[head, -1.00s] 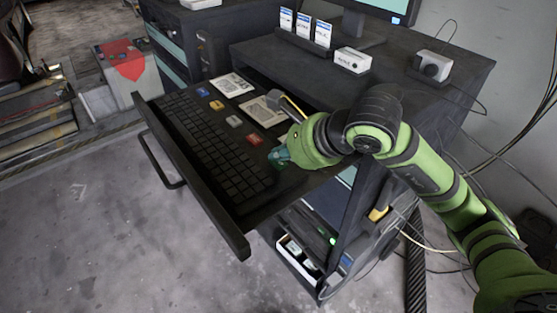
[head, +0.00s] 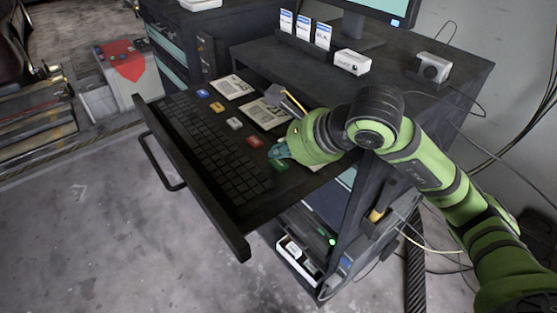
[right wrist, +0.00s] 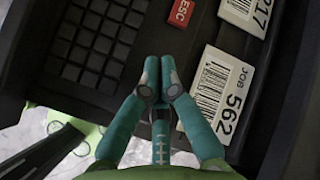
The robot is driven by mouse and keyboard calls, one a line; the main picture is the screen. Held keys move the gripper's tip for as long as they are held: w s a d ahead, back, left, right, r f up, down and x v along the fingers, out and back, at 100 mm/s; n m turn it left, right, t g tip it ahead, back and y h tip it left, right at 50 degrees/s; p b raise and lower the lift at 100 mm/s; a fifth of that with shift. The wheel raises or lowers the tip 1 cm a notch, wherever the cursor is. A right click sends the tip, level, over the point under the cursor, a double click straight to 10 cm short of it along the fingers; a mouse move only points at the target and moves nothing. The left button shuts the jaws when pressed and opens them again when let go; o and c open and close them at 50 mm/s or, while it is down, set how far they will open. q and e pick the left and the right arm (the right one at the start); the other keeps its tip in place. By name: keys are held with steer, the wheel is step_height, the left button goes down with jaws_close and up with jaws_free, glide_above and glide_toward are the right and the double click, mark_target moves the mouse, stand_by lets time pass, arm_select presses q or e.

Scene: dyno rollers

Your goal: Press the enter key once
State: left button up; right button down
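A black keyboard (head: 215,145) lies in the pulled-out drawer. To its right runs a row of coloured keys: blue (head: 203,92), yellow (head: 217,105), white (head: 235,123), red (head: 255,141) and green (head: 280,166). The red key reads ESC in the right wrist view (right wrist: 181,11). No key readable here says enter; the green key's label is too small to read. My right gripper (head: 274,153) is shut and empty, its teal fingertips together (right wrist: 161,68) just above the green key, which they hide in the wrist view. Contact cannot be told. My left gripper is not in view.
Barcode cards (head: 232,87) lie right of the coloured keys; one reads Job 562 (right wrist: 215,95). The cabinet top (head: 290,60) carries a monitor, small signs and a white box (head: 352,61). The drawer's raised front edge (head: 190,180) borders the keyboard.

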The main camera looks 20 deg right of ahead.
mark_target(281, 166)
steer(key=shift+r+p, duration=1.55)
steer(key=shift+r, duration=1)
steer(key=shift+f, duration=0.1)
